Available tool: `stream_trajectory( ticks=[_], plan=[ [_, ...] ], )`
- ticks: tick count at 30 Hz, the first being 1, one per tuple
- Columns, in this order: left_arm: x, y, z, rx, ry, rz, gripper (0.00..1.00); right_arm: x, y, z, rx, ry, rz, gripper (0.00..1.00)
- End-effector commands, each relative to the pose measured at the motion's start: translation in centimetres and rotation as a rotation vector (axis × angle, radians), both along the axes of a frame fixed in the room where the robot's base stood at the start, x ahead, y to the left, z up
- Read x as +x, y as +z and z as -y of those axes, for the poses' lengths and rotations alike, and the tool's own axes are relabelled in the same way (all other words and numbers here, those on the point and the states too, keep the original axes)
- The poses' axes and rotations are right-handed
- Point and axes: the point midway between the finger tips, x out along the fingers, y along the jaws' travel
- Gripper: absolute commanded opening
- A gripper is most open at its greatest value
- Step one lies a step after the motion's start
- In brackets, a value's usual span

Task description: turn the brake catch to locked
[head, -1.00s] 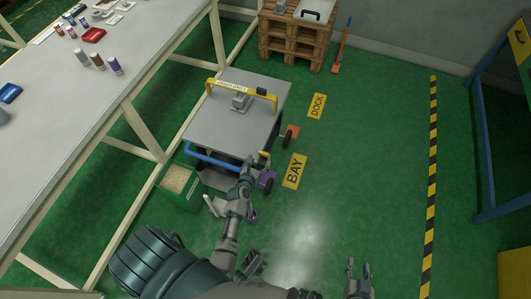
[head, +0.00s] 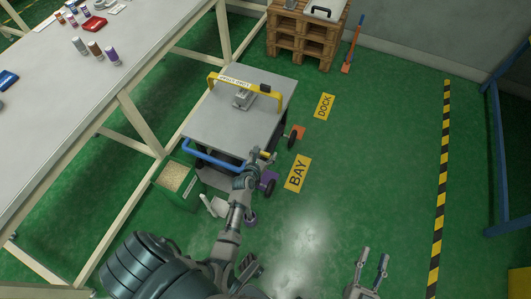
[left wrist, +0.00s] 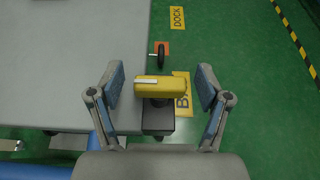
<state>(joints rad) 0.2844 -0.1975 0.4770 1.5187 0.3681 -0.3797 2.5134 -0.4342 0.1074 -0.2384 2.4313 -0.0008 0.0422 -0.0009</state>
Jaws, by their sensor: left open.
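The brake catch (left wrist: 165,88) is a yellow block with a white stripe on a dark mount at the corner of the grey cart (head: 220,122). It lies crosswise in the left wrist view. In the head view only a small yellow part of it shows by my left gripper (head: 262,156). That gripper is open, and in the left wrist view its blue-padded fingers (left wrist: 160,88) stand on either side of the catch, with a gap on both sides. My right gripper (head: 374,256) is open and empty over the floor at lower right.
The cart has a blue handle (head: 208,160) and a yellow bar (head: 240,84). A green bin of grains (head: 178,180) stands beside it. A long workbench (head: 70,110) runs along the left. Floor signs read BAY (head: 298,174) and DOCK (head: 325,106). Floor to the right is clear.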

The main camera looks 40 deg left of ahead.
Motion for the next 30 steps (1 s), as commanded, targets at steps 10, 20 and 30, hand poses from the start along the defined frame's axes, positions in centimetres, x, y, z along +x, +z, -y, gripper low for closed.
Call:
stream_trajectory(
  ticks=[10, 20, 30],
  plan=[
    [-0.02, 0.02, -0.01, 0.000, 0.000, 0.000, 0.25, 0.01, -0.01, 0.01, -0.001, 0.000, -0.002, 0.40],
    [-0.08, -0.03, -0.13, 0.002, -0.020, -0.001, 0.16, 0.16, -0.17, -0.01, 0.000, 0.000, -0.003, 0.40],
    [-0.13, -0.18, -0.23, 0.006, -0.211, -0.004, 0.16, 0.00, 0.02, 0.00, 0.010, -0.001, 0.026, 0.40]
  ],
)
